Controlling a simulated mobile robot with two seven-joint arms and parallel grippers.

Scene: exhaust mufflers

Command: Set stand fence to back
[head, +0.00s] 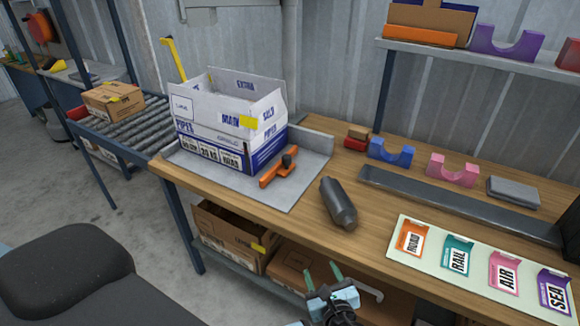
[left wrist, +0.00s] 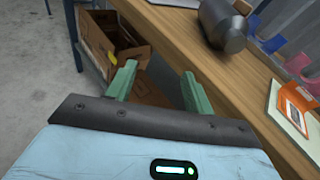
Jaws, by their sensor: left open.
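A grey metal stand (head: 300,189) lies on the left end of the wooden workbench. An upright grey fence (head: 316,142) runs along its back edge. A white and blue carton (head: 222,150) with open flaps sits on the stand. An orange piece with a black knob (head: 279,169) stands at the carton's right front side. My left gripper (head: 323,275) is in front of the bench edge, apart from the stand. Its green fingers are apart and empty, and they also show in the left wrist view (left wrist: 158,88). My right gripper is not in view.
A dark grey muffler (head: 338,203) lies on the bench right of the stand and shows in the left wrist view (left wrist: 222,25). Coloured label cards (head: 457,262) lie farther right. Blue (head: 391,152) and pink (head: 452,169) cradles stand behind a long dark bar (head: 450,206). Cardboard boxes (head: 228,236) sit below the bench.

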